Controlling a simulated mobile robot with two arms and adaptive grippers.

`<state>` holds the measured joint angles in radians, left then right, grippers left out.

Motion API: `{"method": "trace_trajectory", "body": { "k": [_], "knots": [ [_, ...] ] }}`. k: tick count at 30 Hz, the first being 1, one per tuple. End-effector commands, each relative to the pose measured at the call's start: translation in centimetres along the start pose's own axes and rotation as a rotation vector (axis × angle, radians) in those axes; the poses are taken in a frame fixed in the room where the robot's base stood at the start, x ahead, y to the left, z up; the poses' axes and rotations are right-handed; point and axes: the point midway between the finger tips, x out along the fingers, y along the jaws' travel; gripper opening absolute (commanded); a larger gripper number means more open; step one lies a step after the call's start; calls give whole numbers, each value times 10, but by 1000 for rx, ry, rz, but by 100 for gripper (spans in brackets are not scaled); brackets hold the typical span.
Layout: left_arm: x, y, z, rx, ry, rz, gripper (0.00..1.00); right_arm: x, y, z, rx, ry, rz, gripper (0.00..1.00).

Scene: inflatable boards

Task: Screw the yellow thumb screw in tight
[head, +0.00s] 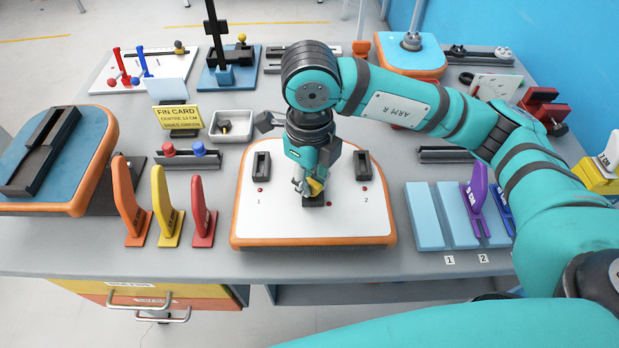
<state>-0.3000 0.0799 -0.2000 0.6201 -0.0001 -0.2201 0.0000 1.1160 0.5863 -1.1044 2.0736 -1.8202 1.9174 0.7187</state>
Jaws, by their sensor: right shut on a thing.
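The yellow thumb screw (315,186) shows at the fingertips of my right gripper (309,182), which points down and is shut on it. It is over the middle black fin box (313,200) of the white board section with an orange rim (274,226). My gripper hides most of that middle box and the screw's lower end, so I cannot tell how deep the screw sits. Two more black boxes stand on the board, left (262,165) near mark 1 and right (362,165) near mark 2. My left gripper is not in view.
Orange (128,198), yellow (160,195) and red (198,205) fins stand left of the board. A purple fin (476,190) stands on blue pads (424,217) at right. A yellow fin card (179,117) and grey tray (231,126) are behind.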

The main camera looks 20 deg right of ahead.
Motion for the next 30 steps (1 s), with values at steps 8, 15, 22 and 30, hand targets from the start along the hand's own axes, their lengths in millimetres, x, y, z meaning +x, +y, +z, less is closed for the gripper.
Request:
{"method": "trace_trajectory", "body": {
  "k": [8,15,22,30],
  "knots": [
    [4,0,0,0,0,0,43,2,-1,-1,201,4,1,0],
    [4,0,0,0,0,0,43,2,-1,-1,300,5,1,0],
    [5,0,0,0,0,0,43,2,-2,-2,355,5,2,0],
    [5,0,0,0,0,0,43,2,-3,-2,597,5,2,0]
  ]
}}
